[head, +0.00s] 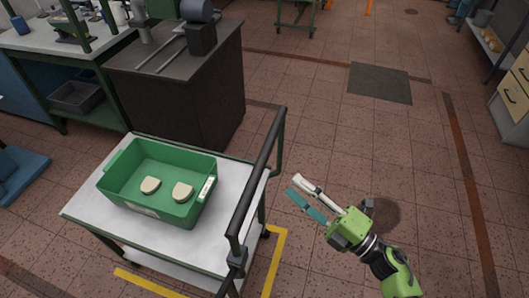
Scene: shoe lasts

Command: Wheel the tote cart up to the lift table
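The tote cart (86,208) stands at the lower left, with a pale top and a dark handle bar (258,170) along its right side. A green tote (128,204) sits on the cart top with two cream shoe lasts, one left (150,185) and one right (183,192), inside. My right gripper (294,185) is just right of the handle bar, its two fingers apart and empty, pointing toward the bar without visibly holding it. My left gripper is out of view. I cannot identify the lift table for certain.
A dark cabinet (175,95) stands close behind the cart. A workbench (75,40) is at the upper left and a blue base (22,168) at the left edge. Yellow floor tape (276,260) runs by the cart. Open tiled floor with a dark mat (380,83) lies right.

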